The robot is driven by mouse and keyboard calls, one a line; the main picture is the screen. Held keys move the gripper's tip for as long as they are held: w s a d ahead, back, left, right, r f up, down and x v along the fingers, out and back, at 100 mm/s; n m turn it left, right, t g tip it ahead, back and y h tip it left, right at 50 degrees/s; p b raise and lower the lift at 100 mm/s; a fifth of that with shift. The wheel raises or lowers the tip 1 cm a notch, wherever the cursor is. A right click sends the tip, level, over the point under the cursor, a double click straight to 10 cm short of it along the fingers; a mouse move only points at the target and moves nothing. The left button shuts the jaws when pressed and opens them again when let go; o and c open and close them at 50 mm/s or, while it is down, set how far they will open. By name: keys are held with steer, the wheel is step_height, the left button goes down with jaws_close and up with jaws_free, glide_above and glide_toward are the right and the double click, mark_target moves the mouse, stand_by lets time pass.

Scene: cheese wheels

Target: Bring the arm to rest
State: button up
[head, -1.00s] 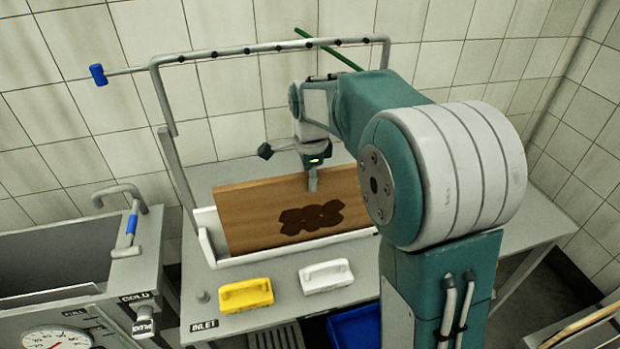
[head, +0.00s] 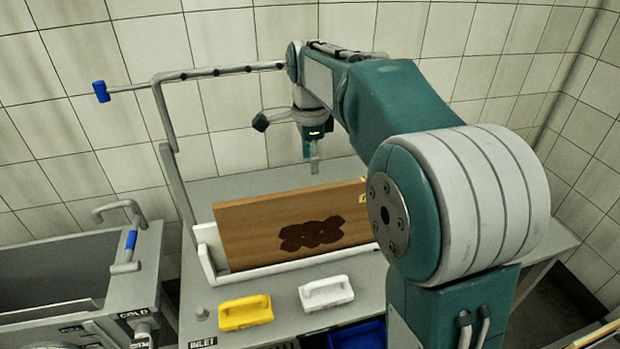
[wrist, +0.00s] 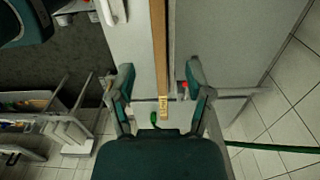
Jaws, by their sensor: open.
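My gripper (head: 314,165) hangs above and behind the top edge of a wooden board (head: 245,232) in the head view. It points down and is clear of the board. In the wrist view my gripper (wrist: 160,80) has its two fingers spread apart with nothing held between them. The board shows there edge-on as a narrow strip (wrist: 159,45), below and between the fingers. The board has a dark stain on its face and leans upright in a white tray (head: 205,245).
A yellow-handled brush (head: 246,312) and a white one (head: 326,293) lie at the table's front. A grey sink (head: 60,270) stands at the left. A tiled wall (head: 215,120) is behind.

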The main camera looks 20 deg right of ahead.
steer(key=shift+r, duration=0.85)
steer(key=s+r+n+t, duration=0.1)
steer(key=s+n+t, duration=0.2)
steer(key=s+n, duration=0.85)
steer(key=s+f+n+t, duration=0.1)
steer(key=s+f+n, duration=0.2)
steer(key=s, duration=0.4)
steer(key=s+f+n+t, duration=0.1)
steer(key=s+f+n, duration=0.2)
steer(key=s, duration=0.3)
steer(key=shift+s+f+t, duration=0.15)
steer(key=shift+s+t, duration=0.15)
steer(key=shift+s, duration=0.1)
steer(key=shift+n, duration=0.25)
